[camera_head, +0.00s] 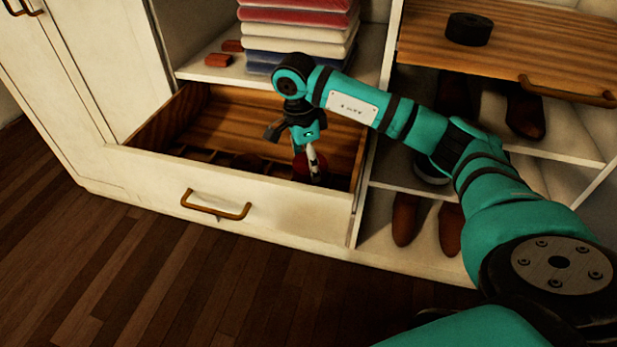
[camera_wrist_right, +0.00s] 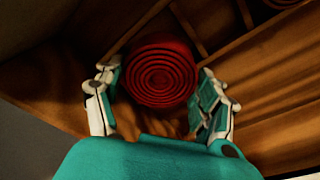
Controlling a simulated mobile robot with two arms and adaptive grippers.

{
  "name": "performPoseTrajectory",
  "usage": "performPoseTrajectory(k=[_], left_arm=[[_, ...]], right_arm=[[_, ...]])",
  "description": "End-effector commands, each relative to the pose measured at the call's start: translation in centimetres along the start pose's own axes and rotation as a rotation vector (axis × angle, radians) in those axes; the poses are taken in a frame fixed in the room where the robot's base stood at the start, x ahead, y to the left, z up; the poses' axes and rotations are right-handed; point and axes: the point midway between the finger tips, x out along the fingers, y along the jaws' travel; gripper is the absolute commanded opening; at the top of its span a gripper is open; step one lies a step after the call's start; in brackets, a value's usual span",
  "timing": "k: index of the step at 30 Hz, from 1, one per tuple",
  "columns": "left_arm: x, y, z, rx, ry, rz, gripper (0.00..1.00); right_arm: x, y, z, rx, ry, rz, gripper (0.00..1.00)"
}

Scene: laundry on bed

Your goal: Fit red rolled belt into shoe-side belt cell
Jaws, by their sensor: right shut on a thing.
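The red rolled belt (camera_wrist_right: 160,76) is a dark red spiral roll, held between the two fingers of my right gripper (camera_wrist_right: 160,100) in the right wrist view. In the head view the belt (camera_head: 301,168) shows partly behind a finger, and my right gripper (camera_head: 311,163) points down inside the open drawer (camera_head: 160,163) at its right end. Wooden dividers (camera_wrist_right: 188,28) forming cells lie close to the belt in the wrist view. I cannot tell whether the belt touches the drawer floor or a divider. My left gripper is not in view.
Folded towels (camera_head: 298,30) and small red-brown pieces (camera_head: 218,60) sit on the shelf above the drawer. Shoes (camera_head: 405,219) stand on shelves at the right. A black roll (camera_head: 468,29) lies on a wooden board (camera_head: 560,70). The drawer's front wall (camera_head: 130,170) is close to my gripper.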

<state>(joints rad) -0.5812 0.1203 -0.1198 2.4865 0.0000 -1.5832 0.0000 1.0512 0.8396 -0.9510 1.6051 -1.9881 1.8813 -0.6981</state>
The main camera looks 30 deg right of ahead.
Motion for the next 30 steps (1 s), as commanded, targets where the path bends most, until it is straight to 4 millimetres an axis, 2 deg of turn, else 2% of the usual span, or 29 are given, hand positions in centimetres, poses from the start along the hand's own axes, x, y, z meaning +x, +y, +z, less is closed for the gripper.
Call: performPoseTrajectory(k=[5, 11, 21, 22, 27, 30], left_arm=[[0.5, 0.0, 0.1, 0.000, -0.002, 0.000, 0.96], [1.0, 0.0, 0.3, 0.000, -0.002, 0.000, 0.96], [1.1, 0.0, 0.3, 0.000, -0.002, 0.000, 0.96], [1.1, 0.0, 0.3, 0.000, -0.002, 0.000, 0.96], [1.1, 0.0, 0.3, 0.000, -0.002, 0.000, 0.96], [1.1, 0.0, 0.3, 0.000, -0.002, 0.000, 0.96]], right_arm=[[1.4, 0.0, 0.2, 0.000, 0.000, 0.000, 0.29], [4.2, 0.0, 0.5, 0.000, 0.000, 0.001, 0.29], [4.5, 0.0, 0.6, 0.001, 0.000, -0.002, 0.29], [4.6, 0.0, 0.6, 0.000, 0.000, -0.001, 0.74], [4.5, 0.0, 0.5, 0.001, 0.000, -0.001, 0.96], [4.5, 0.0, 0.5, 0.001, 0.000, -0.001, 0.96]])
